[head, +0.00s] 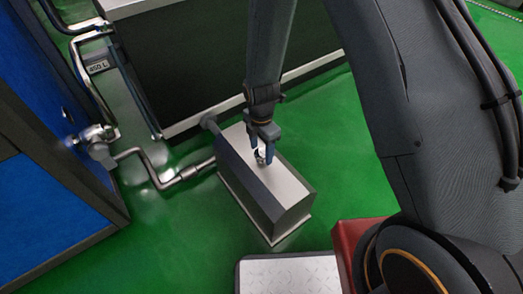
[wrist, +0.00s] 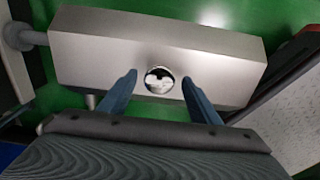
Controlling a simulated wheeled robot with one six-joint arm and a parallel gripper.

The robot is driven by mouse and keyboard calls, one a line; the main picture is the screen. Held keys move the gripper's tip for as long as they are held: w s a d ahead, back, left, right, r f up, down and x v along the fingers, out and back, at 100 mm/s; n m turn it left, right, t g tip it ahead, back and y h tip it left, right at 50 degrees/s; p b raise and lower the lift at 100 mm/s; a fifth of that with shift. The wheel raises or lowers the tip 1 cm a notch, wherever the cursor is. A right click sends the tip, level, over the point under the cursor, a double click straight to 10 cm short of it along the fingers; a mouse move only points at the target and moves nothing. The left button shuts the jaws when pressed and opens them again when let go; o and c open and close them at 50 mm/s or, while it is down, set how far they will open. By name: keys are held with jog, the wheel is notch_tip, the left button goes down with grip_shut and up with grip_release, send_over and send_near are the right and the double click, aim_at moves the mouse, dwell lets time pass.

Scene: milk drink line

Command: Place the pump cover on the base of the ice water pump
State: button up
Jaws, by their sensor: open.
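The pump cover (head: 285,190) is a long metal box with a pale top and dark side, standing on the green floor in the head view. A thin pale edge (head: 292,230) shows along its bottom; I cannot tell whether this is the pump base. In the wrist view the cover (wrist: 90,55) fills the upper middle, with a round shiny knob (wrist: 158,86) on it. My gripper (head: 264,158) points down over the cover's top. In the wrist view my gripper (wrist: 159,78) is open, with one finger on each side of the knob. I cannot tell whether the fingers touch it.
A bent metal pipe (head: 155,176) meets the cover's left end. A blue cabinet (head: 45,200) stands at left, a large dark box (head: 200,60) behind. A tread-plate step (head: 285,275) lies in front. Green floor is clear right of the cover.

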notch_tip(320, 180, up, 11)
jog(key=p, duration=0.3)
jog(key=s+a+r+m, duration=0.1)
jog(key=s+r+m, duration=1.7)
jog(key=s+r, duration=0.2)
jog(key=shift+s+a+r+m+y, duration=0.15)
jog(key=shift+s+a+m+y, duration=0.15)
jog(key=shift+s, duration=0.8)
jog(key=d+r+m+p, duration=0.3)
jog(key=d+r+p, duration=0.6)
jog(key=r+p, duration=0.3)
jog(key=d+r+m+p, duration=0.3)
jog(key=d+r+p, duration=0.6)
jog(key=p, duration=0.5)
notch_tip(320, 180, up, 3)
jog(key=shift+s+d+f+p, duration=0.1)
jog(key=shift+s+d+p, duration=0.2)
jog(key=shift+p, duration=0.05)
